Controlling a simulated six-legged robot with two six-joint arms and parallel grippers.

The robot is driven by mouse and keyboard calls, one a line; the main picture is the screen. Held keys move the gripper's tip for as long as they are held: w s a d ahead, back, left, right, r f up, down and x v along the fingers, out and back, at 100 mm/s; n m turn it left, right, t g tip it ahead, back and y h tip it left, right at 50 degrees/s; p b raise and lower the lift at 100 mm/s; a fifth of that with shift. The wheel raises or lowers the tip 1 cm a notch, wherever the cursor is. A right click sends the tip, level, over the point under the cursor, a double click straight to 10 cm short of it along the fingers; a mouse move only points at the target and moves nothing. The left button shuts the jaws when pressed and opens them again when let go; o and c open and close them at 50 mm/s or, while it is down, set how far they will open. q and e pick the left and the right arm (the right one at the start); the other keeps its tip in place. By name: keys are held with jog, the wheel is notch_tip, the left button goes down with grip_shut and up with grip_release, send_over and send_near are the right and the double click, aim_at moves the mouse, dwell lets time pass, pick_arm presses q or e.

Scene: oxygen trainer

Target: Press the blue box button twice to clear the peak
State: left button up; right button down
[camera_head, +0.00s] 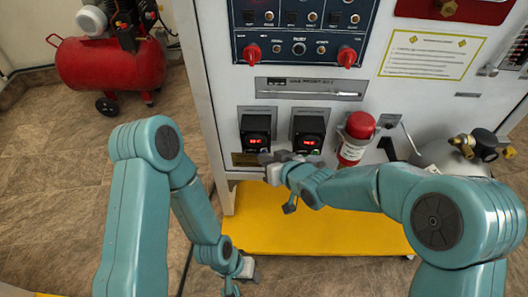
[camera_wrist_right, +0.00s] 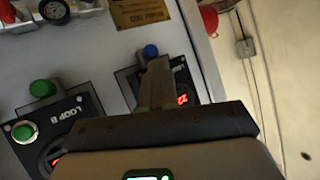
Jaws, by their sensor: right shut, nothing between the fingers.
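The blue button (camera_wrist_right: 151,51) sits on a black box marked LOOP A (camera_wrist_right: 127,88) in the right wrist view. In the head view this appears to be the left black box (camera_head: 255,125), with a red display. My right gripper (camera_head: 268,160) is shut and empty, at the lower edge of that box. In the wrist view its fingertips (camera_wrist_right: 158,65) are just below the blue button in the picture; I cannot tell whether they touch it. The button is not visible in the head view. My left gripper (camera_head: 244,268) hangs low near the floor; its jaws are unclear.
A red-capped cylinder (camera_head: 358,130) is farther right. A yellow base (camera_head: 320,232) lies below. A red compressor tank (camera_head: 105,65) stands left.

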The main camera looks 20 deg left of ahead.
jog(key=shift+s+d+b, duration=0.2)
jog(key=shift+s+b, duration=0.2)
jog(key=shift+s, duration=0.25)
jog(key=shift+s, duration=0.1)
jog(key=s+b, duration=0.1)
jog(key=s, duration=0.1)
jog(key=s+d+b, duration=0.1)
jog(key=s+b, duration=0.1)
jog(key=shift+s+d, duration=0.2)
jog(key=shift+s, duration=0.1)
